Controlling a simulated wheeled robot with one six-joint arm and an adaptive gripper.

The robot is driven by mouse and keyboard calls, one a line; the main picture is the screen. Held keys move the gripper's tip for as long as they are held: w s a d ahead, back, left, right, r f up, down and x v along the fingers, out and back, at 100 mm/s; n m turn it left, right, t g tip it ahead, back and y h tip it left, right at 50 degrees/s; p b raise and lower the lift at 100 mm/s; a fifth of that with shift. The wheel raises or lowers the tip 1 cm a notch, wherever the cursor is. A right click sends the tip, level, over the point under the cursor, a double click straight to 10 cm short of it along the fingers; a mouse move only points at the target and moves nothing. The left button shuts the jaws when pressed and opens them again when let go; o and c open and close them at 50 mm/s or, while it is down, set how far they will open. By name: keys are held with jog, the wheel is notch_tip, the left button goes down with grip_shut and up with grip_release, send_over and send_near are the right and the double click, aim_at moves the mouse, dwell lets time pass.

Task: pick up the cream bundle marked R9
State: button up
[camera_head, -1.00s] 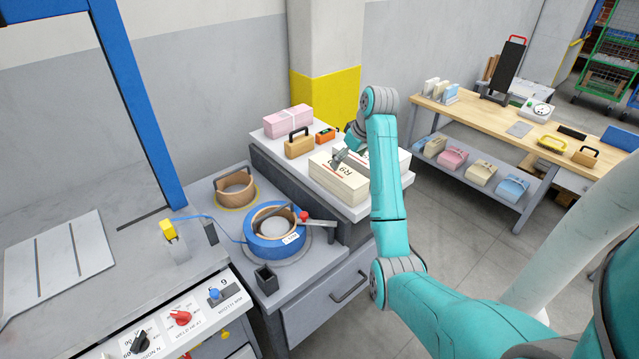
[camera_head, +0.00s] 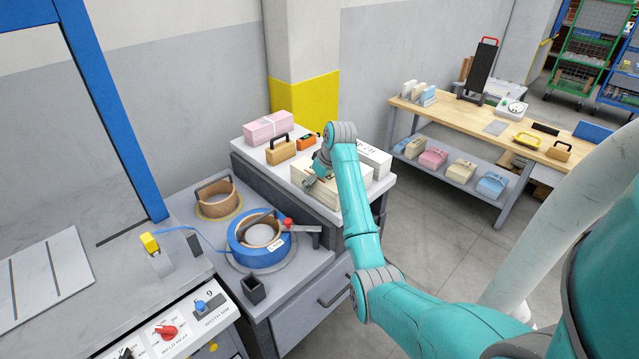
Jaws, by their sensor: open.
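The cream bundle (camera_head: 322,190) lies on the white-topped cabinet, partly hidden behind my arm. Its R9 mark is covered by my gripper and arm now; it showed in the earlier frame. My gripper (camera_head: 310,184) is open and sits at the top of the cream bundle, pointing down and to the left. I cannot tell whether its fingers touch the bundle. A white bundle with dark lettering (camera_head: 373,157) lies right behind the cream one, also partly hidden by the arm.
A pink bundle (camera_head: 268,127), a tan block with a black handle (camera_head: 282,151) and an orange device (camera_head: 307,142) stand close behind the cream bundle. Strap reels (camera_head: 262,245) lie on the lower left counter. A wooden bench (camera_head: 480,125) stands at the right, beyond clear floor.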

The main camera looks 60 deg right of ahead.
jog(key=c, duration=1.5)
jog(key=shift+c, duration=1.2)
jog(key=shift+r, duration=0.15)
